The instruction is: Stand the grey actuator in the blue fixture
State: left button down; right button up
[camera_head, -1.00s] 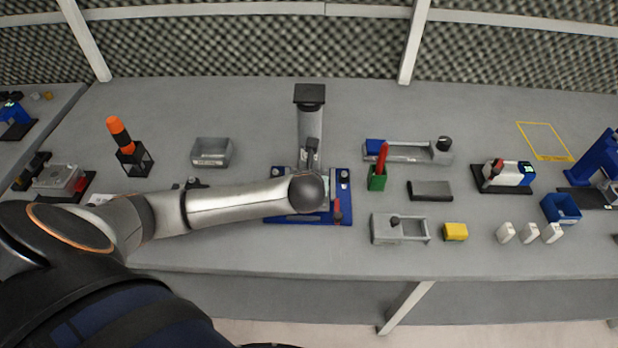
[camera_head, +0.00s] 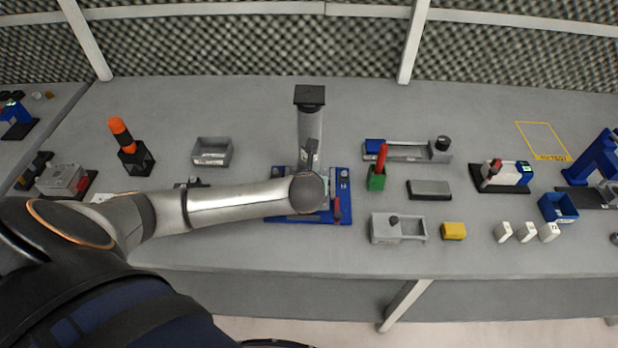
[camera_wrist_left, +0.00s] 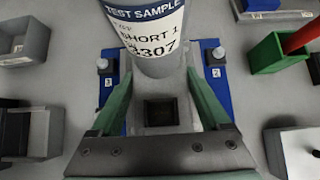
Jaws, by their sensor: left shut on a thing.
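The grey actuator (camera_head: 309,126) is a cylinder with a black square top. It looks upright over the blue fixture (camera_head: 282,216), towards the back of it. In the left wrist view the actuator (camera_wrist_left: 150,42) shows its "TEST SAMPLE" label. My left gripper (camera_wrist_left: 158,72) is shut on it, with green fingers on either side. The blue fixture (camera_wrist_left: 217,82) lies below, with numbered posts and a dark square opening (camera_wrist_left: 160,112) in a grey part. My arm hides part of the fixture in the head view. I cannot tell whether the actuator's foot touches the fixture. My right gripper is not in view.
A grey bin (camera_head: 212,152) and an orange-topped tool (camera_head: 122,135) stand to the left. A green holder with a red item (camera_head: 377,180), a grey bracket (camera_head: 388,230) and a yellow block (camera_head: 454,231) are to the right. Bench behind the actuator is clear.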

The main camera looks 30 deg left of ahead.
pick_arm(q)
jog(key=shift+w+r, duration=0.1)
jog(key=shift+r, duration=0.05)
jog(key=shift+p, duration=0.4)
jog(key=shift+f+b, duration=0.3)
jog(key=shift+f, duration=0.7)
dwell(0.4)
jog(key=shift+c, duration=0.6)
grip_release()
jog(key=shift+o, duration=0.6)
jog(key=shift+f, duration=0.2)
jog(key=v, duration=1.2)
jog(key=shift+r, duration=0.4)
jog(key=shift+s+d, duration=0.2)
jog(key=shift+s, duration=0.05)
